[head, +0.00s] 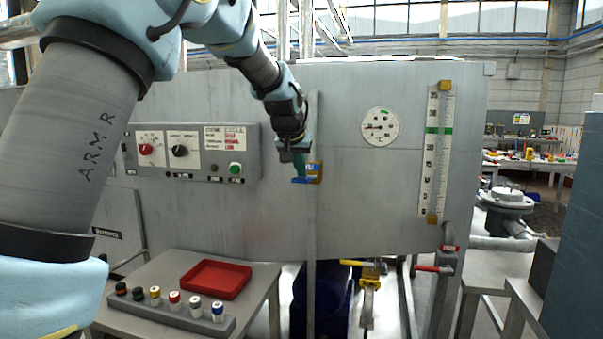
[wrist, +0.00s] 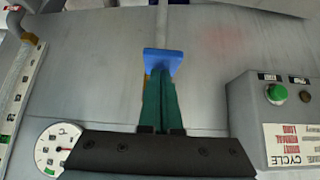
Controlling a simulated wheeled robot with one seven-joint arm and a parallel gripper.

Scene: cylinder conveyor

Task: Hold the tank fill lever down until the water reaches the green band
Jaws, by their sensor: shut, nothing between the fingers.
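The blue fill lever (head: 300,181) sticks out from a brass mount (head: 317,172) on the grey tank panel. In the wrist view its flat blue end (wrist: 163,58) lies at my fingertips. My gripper (head: 300,170) has its teal fingers shut together with nothing between them, pointing down at the lever from above. The fingertips (wrist: 161,76) meet the lever in the picture; whether they press on it I cannot tell. The level gauge (head: 427,185) stands at the right of the panel, with a green band (head: 439,130) in its upper half. The water level in it is too small to make out.
A round dial (head: 380,127) sits left of the gauge. A control box (head: 215,160) with knobs and a green button is left of my gripper. Below are a table with a red tray (head: 216,279) and a row of coloured-top cylinders (head: 170,307). Red-handled and yellow-handled valves are below the panel.

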